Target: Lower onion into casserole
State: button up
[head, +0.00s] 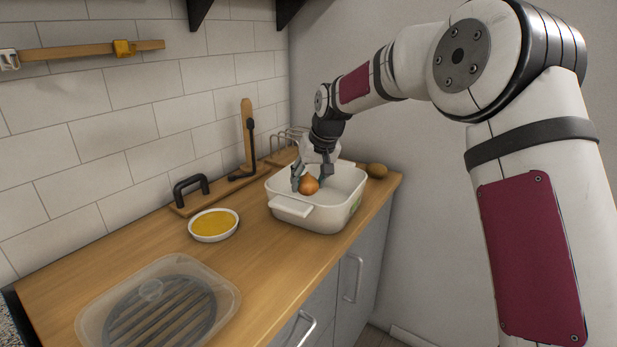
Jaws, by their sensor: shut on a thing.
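The onion (309,185) is round and orange-brown. My gripper (311,183) is shut on it, with a finger on each side. The casserole (318,218) is a white, deep, rectangular dish with side handles, standing on the wooden counter. In the head view the gripper and onion show over the casserole's opening, toward its left side. I cannot tell whether the onion touches the casserole's floor.
A white bowl of yellow contents (214,224) stands left of the casserole. A lidded clear container (158,305) is at the front left. A wooden board with a black handle (190,195) and a wire rack (289,140) are along the tiled wall.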

jog(key=shift+f+b, duration=0.4)
jog(key=shift+f, duration=0.65)
jog(key=shift+f+b, duration=1.15)
jog(key=shift+f, duration=1.35)
dwell(1.3)
jog(key=o, duration=1.3)
